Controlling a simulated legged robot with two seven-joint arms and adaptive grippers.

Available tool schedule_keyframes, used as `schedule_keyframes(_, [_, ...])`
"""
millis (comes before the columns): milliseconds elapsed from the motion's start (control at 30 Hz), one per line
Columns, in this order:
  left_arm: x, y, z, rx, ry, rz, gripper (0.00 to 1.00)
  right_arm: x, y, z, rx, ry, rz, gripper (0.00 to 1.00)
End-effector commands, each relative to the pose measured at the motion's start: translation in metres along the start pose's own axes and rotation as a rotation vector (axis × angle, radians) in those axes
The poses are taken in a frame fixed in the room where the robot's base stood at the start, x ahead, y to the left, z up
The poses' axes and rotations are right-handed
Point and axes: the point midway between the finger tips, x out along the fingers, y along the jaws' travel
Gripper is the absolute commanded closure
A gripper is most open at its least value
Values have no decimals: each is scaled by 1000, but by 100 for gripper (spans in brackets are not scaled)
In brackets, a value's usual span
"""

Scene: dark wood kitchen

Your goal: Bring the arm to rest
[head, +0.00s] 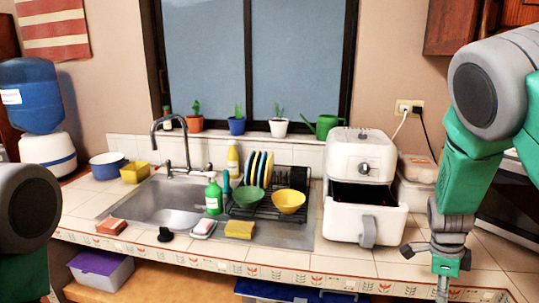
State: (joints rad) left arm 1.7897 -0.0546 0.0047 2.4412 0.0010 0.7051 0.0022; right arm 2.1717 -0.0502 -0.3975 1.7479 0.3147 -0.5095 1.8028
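My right arm comes down at the right of the head view, in front of the counter and to the right of the white air fryer (362,170). My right gripper (438,257) is at its lower end, with dark finger parts spread to either side. It looks open, and I see nothing held between them. My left arm shows only as a dark rounded joint and a green link at the left edge. My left gripper is out of view.
The air fryer's drawer (365,222) is pulled out, with its handle towards me. The sink (165,203) and a dish rack (265,208) with bowls and plates lie to the left.

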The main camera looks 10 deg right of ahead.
Motion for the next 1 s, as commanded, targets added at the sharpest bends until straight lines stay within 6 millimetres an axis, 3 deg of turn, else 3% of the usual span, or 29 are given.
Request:
schedule_keyframes(33, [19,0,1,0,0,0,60,47,27,1,-167,19,7,72])
schedule_keyframes(100, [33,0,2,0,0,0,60,91,59,1,-421,30,-3,72])
schedule_keyframes(300, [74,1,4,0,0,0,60,195,168,0,-1194,13,-29,72])
schedule_keyframes(400, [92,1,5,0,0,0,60,229,225,1,-1567,-26,-58,72])
schedule_keyframes(533, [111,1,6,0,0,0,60,251,286,3,-1959,-89,-122,72])
schedule_keyframes(700, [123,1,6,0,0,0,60,257,331,4,-2245,-142,-207,72])
schedule_keyframes(1000, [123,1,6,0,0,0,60,254,340,5,-2317,-152,-236,72])
